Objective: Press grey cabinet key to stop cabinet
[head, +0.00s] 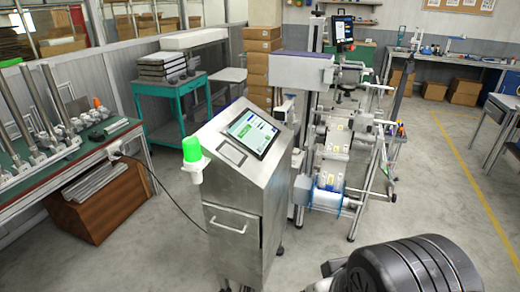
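A grey metal cabinet (232,205) stands upright on the floor at the middle of the head view, with a handle on its front door. Its sloped top carries a lit touch screen (253,134). A small dark-framed grey rectangle (232,152) lies on the slope to the lower left of the screen; I cannot tell whether it is the key. A bright green lamp (192,154) sticks out at the cabinet's left side. A dark rounded part of my own arm fills the bottom right. My gripper is not visible, so its place relative to the cabinet is hidden.
A machine with reels and rollers (335,150) stands close behind and right of the cabinet. A green workbench (60,155) is at the left, with a black cable running to the cabinet. Stacked cardboard boxes (258,62) stand behind. Floor in front right is open.

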